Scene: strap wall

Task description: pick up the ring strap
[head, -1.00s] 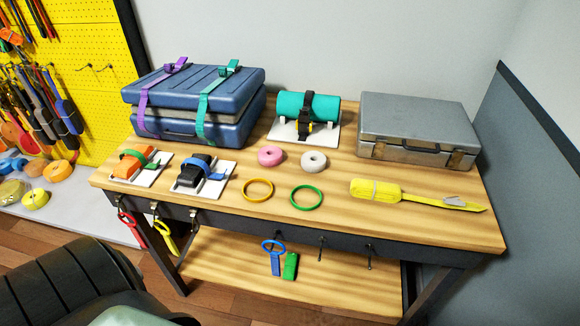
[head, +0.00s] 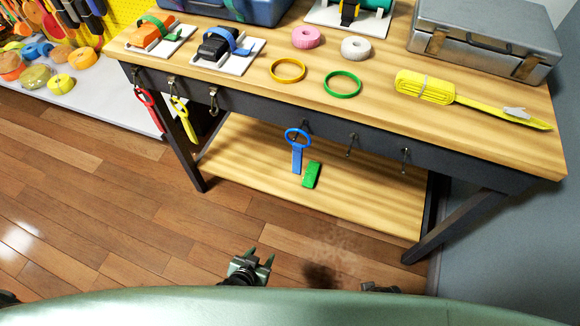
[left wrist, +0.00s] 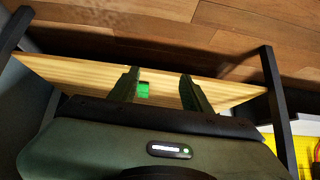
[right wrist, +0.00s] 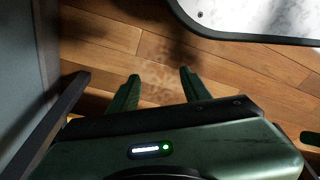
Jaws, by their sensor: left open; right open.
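A blue strap with a ring-shaped top (head: 298,150) hangs at the front of the workbench, above the lower shelf. A green piece (head: 312,175) is just to its right; it also shows in the left wrist view (left wrist: 143,90). A red strap (head: 150,110) and a yellow strap (head: 184,120), both with loops, hang from hooks at the left. My left gripper (head: 262,258) is open and empty, apart from the blue strap and nearer to me. In the left wrist view its fingers (left wrist: 157,76) face the shelf. My right gripper (right wrist: 160,75) is open and empty over the floor.
The bench top (head: 225,88) holds a yellow ring (head: 287,81), a green ring (head: 344,95), tape rolls, a yellow webbing bundle (head: 424,88) and cases. Empty hooks (head: 351,145) line its front. The lower shelf (head: 370,195) juts out below. Wood floor (head: 110,200) is open in front.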

